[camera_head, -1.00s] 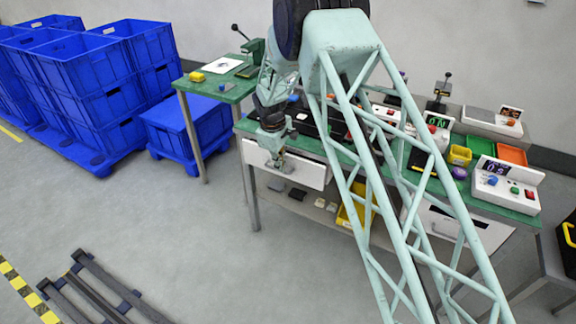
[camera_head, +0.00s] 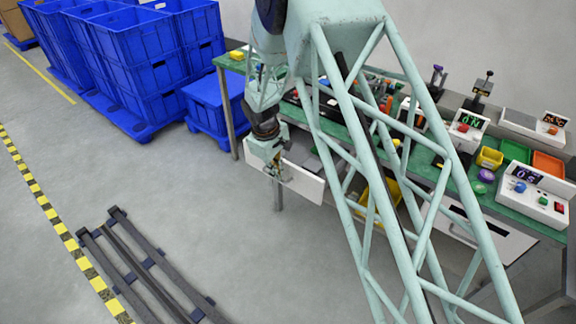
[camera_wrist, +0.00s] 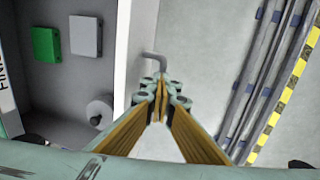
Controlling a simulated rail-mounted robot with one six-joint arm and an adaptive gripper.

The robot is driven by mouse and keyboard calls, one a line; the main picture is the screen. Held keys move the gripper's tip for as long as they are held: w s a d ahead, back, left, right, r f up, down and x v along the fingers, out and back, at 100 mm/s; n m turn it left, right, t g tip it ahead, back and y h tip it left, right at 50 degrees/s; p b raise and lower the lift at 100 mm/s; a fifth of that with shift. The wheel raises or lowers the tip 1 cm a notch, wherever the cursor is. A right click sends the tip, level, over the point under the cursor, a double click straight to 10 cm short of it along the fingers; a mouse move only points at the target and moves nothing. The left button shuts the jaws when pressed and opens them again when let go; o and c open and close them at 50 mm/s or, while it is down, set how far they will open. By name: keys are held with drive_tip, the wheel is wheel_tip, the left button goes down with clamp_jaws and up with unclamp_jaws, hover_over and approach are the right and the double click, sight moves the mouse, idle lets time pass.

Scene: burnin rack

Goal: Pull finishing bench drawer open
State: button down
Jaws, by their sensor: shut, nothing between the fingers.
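The finishing bench (camera_head: 357,132) has a green top. Its white-fronted drawer (camera_head: 304,184) stands pulled out, and part of its inside shows. In the wrist view the white drawer front (camera_wrist: 132,45) runs down the middle, with the grey drawer interior to its left. A bent grey handle (camera_wrist: 153,57) sticks out from the front. My gripper (camera_wrist: 158,92) is shut and empty, with its fingertips close by the handle; I cannot tell if they touch it. In the head view my gripper (camera_head: 279,177) is in front of the drawer front.
The drawer holds a green block (camera_wrist: 46,44), a grey block (camera_wrist: 86,36) and a pale round roll (camera_wrist: 100,110). Blue crates (camera_head: 150,60) are stacked at the back left. A dark pallet frame (camera_head: 150,268) lies on the floor. Open floor lies between it and the bench.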

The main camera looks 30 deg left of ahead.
drive_tip(key=shift+s+f, duration=0.25)
drive_tip(key=shift+s, duration=0.8)
drive_tip(key=shift+s+f, duration=0.2)
drive_tip(key=shift+s, duration=0.85)
drive_tip(key=c, duration=3.4)
unclamp_jaws()
drive_tip(key=shift+o, duration=1.5)
drive_tip(key=shift+w+a+r, duration=0.15)
drive_tip(key=shift+r, duration=0.1)
wheel_tip(320, 180, up, 12)
drive_tip(key=s, duration=0.2)
drive_tip(key=shift+a+f, duration=0.15)
drive_tip(key=shift+a, duration=0.05)
